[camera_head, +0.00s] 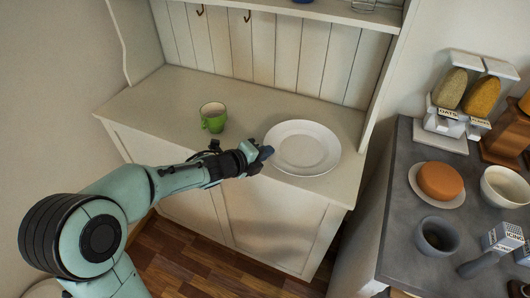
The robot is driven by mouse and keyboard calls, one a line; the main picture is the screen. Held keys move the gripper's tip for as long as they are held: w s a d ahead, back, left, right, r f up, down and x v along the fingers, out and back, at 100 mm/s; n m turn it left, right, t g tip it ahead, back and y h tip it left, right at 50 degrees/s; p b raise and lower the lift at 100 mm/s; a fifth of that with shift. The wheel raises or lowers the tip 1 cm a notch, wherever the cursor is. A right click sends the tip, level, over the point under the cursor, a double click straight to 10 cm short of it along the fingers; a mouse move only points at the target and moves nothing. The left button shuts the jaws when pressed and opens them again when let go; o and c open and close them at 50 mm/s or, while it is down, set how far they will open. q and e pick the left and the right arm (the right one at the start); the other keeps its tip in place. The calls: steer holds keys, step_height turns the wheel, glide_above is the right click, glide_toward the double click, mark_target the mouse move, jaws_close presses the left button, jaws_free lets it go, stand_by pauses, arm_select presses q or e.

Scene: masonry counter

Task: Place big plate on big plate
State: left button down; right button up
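A big white plate (306,146) is on the cream hutch counter, right of its middle. I see one plate outline and cannot tell whether another plate lies under it. My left gripper (266,153) is at the plate's left rim, reaching in from the left. Its fingertips are small and dark here, so I cannot tell whether they are open or shut on the rim, or whether they touch it. My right gripper is not in view.
A green mug (213,117) stands on the cream counter (165,97), left of the plate. A grey counter (397,215) at the right holds a small plate with an orange round item (440,180), a white bowl (505,187), a grey pot (436,236) and food dispensers (450,89).

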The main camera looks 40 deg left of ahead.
arm_select(q)
steer(key=shift+f, duration=0.2)
steer(key=c, duration=1.3)
jaws_free()
steer(key=shift+r, duration=0.1)
